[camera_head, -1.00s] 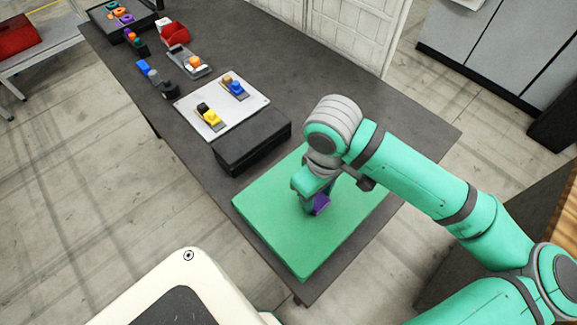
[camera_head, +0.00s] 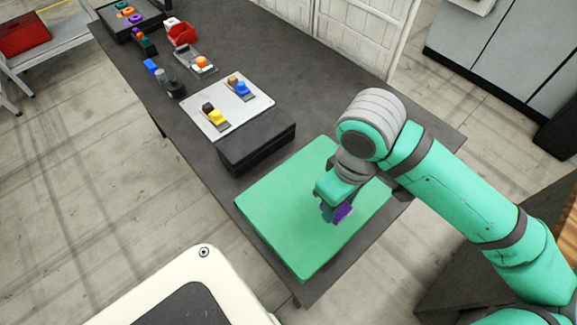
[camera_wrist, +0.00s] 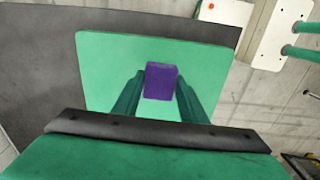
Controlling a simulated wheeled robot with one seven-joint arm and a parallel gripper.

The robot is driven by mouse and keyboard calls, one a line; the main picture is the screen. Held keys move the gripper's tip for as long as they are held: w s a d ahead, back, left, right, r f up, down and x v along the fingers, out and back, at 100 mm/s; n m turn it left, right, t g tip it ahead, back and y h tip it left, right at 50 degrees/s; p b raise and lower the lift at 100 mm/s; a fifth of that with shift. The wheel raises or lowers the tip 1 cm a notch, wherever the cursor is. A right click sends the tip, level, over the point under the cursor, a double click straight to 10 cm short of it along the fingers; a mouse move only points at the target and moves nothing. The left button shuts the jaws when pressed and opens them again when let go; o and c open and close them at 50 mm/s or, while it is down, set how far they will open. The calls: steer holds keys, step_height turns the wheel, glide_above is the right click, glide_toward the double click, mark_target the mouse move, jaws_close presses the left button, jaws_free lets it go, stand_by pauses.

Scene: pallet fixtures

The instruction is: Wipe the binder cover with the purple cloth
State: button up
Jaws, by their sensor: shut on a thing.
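The green binder cover (camera_head: 290,215) lies flat on the near end of the dark table. The purple cloth (camera_head: 343,212) is a small folded block between the fingers of my gripper (camera_head: 334,212), over the right part of the cover. In the wrist view the cloth (camera_wrist: 161,81) sits at the tips of my gripper (camera_wrist: 158,90), with the green cover (camera_wrist: 110,70) behind it. My gripper is shut on the cloth. I cannot tell whether the cloth touches the cover.
Farther along the table (camera_head: 300,70) are a red bin (camera_head: 182,36), a grey tray (camera_head: 196,66) and small coloured parts. The table's near edges are close to the cover.

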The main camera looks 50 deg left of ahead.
steer(key=shift+r, duration=1.7)
steer(key=shift+w, duration=0.1)
